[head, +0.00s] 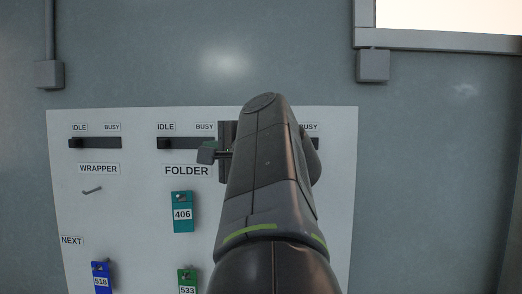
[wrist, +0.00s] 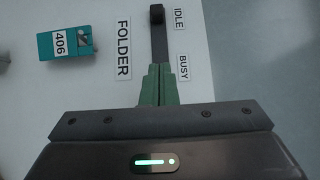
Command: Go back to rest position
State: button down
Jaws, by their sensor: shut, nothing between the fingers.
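My gripper (head: 206,153) is at the busy end of the folder slider (head: 180,143), in front of the white board. In the wrist view its green fingers (wrist: 158,86) are shut together with nothing between them. They overlap the lower end of the slider track; I cannot tell whether they touch it. The dark slider knob (wrist: 157,14) stands at the idle end, apart from the fingers. My arm hides the middle and right part of the board in the head view.
The wrapper slider (head: 95,143) has its knob at idle, above an empty hook (head: 92,190). Teal tag 406 (head: 183,222) hangs under FOLDER. Blue tag 518 (head: 101,268) and green tag 533 (head: 187,275) hang lower. Bare wall (head: 430,180) lies to the right.

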jog(key=shift+w, duration=0.1)
jog(key=p+x, duration=0.3)
jog(key=x, duration=0.6)
jog(key=shift+w+a+r+p, duration=0.1)
jog(key=shift+w+a+p, duration=0.05)
jog(key=shift+a+p, duration=0.15)
jog(key=shift+w, duration=0.3)
jog(key=shift+d, duration=0.1)
jog(key=shift+s+d, duration=0.2)
jog(key=shift+d, duration=0.3)
